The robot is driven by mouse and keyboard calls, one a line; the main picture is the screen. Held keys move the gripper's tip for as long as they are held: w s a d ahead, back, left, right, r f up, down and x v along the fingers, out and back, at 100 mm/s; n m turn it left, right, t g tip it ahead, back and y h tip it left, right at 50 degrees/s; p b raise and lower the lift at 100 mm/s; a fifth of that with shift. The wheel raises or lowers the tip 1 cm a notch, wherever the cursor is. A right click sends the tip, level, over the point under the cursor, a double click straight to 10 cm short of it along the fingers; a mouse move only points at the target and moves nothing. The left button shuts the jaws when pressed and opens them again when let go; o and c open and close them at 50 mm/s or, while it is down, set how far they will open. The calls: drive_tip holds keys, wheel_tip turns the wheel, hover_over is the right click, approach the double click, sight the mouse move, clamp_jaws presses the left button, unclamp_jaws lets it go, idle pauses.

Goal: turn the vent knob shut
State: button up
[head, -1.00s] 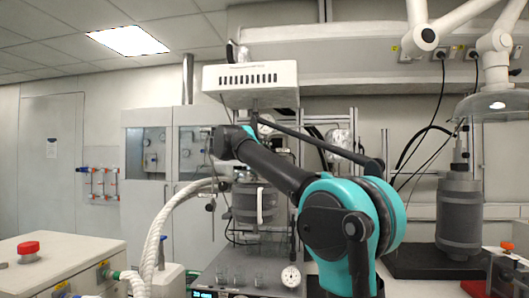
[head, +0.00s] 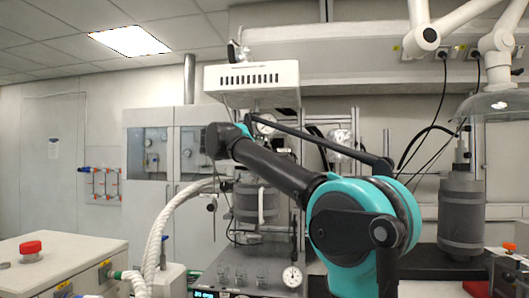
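The reactor in the middle has a grey cylindrical vessel (head: 245,203) below a white vented box (head: 252,82). My dark and teal arm crosses in front of its upper part. The dark end of my arm (head: 217,140) is at the upper left of the vessel; no gripper fingers can be made out there. A small fitting (head: 210,207) shows left of the vessel, but I cannot tell whether it is the vent knob. The reactor head is partly hidden by my arm.
A white corrugated hose (head: 161,222) rises at the left of the reactor. A bench with a red button (head: 31,249) stands at far left. A dial gauge (head: 292,276) is in front of the vessel. A second grey vessel (head: 461,217) stands at right.

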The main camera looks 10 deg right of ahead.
drive_tip(key=shift+v, duration=1.8)
drive_tip(key=w+a+f+n+t+y, duration=0.2)
drive_tip(key=a+f+n+t+y, duration=0.1)
drive_tip(key=f+n+y, duration=0.3)
drive_tip(key=w+a+f+n+t+y, duration=0.2)
drive_tip(key=f+n+t+y, duration=0.25)
drive_tip(key=n, duration=0.45)
drive_tip(key=s+f+n+g+y, duration=0.3)
drive_tip(key=s+f+n, duration=0.1)
drive_tip(key=f, duration=0.7)
drive_tip(key=s+f+n+g+y, duration=0.3)
drive_tip(key=s+f+n, duration=0.15)
drive_tip(key=f, duration=0.65)
drive_tip(key=s+d+f+n+g+h, duration=0.1)
drive_tip(key=s+d+f+g, duration=0.2)
drive_tip(key=s+f, duration=0.7)
drive_tip(key=s+d+f+n+g+h, duration=0.2)
drive_tip(key=s+d+f+g, duration=0.2)
drive_tip(key=s+f, duration=0.5)
drive_tip(key=s+d+f+n+g+h, duration=0.1)
drive_tip(key=s+d+f+g+h, duration=0.1)
drive_tip(key=s+d+f, duration=0.5)
drive_tip(key=s+f+g, duration=0.1)
drive_tip(key=s+f, duration=0.2)
drive_tip(key=f, duration=0.4)
drive_tip(key=shift+s, duration=0.3)
drive_tip(key=shift+d+f+g+h, duration=0.1)
drive_tip(key=shift+d+g+h, duration=0.05)
drive_tip(key=shift+g+h, duration=0.1)
